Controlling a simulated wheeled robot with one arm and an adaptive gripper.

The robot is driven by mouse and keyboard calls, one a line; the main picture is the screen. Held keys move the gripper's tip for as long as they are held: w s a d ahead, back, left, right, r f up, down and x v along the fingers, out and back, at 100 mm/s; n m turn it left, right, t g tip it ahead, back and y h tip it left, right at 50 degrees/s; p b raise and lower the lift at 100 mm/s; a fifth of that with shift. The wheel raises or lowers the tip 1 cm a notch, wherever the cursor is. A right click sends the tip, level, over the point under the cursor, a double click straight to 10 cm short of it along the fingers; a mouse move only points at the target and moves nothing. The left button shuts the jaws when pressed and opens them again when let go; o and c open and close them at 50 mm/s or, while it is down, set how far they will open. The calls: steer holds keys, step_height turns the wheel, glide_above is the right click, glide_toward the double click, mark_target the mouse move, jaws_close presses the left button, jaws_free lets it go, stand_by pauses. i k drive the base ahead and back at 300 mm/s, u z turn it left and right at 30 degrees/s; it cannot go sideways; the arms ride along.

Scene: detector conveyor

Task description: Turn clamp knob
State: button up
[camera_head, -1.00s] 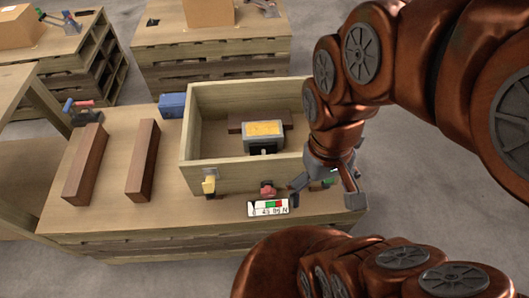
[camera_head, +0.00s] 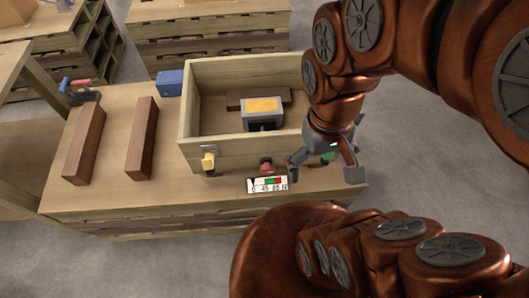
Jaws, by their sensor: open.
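A small red knob (camera_head: 266,165) sticks out of the front wall of an open wooden box, just above a gauge plate (camera_head: 267,184) with white, green and red bands. Which of the fittings is the clamp knob I cannot tell for sure. A yellow fitting (camera_head: 208,161) sits on the same wall further left. My gripper (camera_head: 323,171) is open, its fingers pointing down and spread at the box's front right corner. It is right of the red knob and appears apart from it. A green part (camera_head: 329,156) shows partly behind my gripper.
The wooden box (camera_head: 232,152) stands on a pallet-like table and holds a grey block with a yellow top (camera_head: 263,106). Two brown bars (camera_head: 140,140) and a blue box (camera_head: 169,84) lie to its left. My own arm covers the right side.

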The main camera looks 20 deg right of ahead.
mark_target(267, 168)
steer(key=u, duration=0.2)
steer(key=k, duration=1.2)
steer(key=u, duration=1.75)
